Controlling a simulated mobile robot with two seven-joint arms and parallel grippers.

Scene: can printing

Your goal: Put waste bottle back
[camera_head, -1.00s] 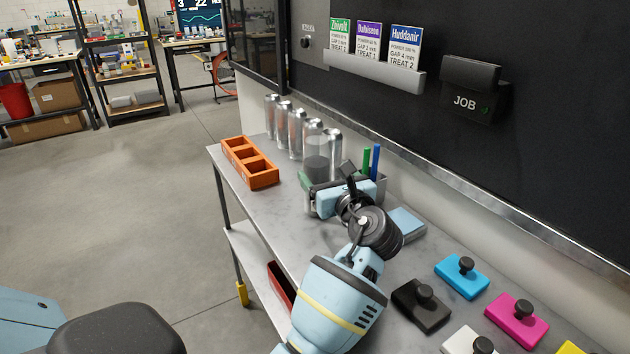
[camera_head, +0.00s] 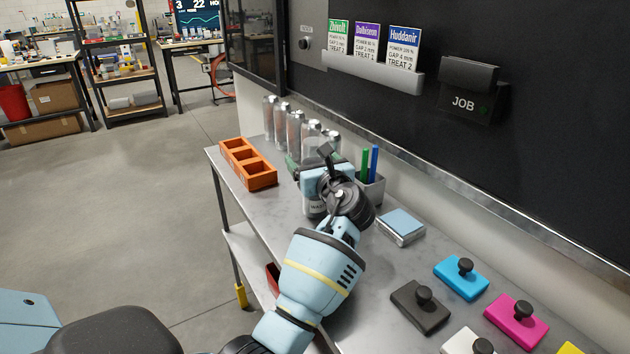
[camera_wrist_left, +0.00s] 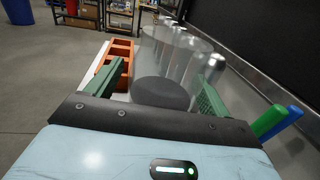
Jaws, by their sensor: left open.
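My right gripper is not in view.
Several silver cans (camera_head: 281,118) stand behind the bottle. An orange tray (camera_head: 262,181) is left of it. A grey pen holder (camera_head: 371,189) and a blue-topped block (camera_head: 402,224) are on the right. Knobbed colour blocks, including a cyan one (camera_head: 452,279), lie nearer. A dark wall backs the bench.

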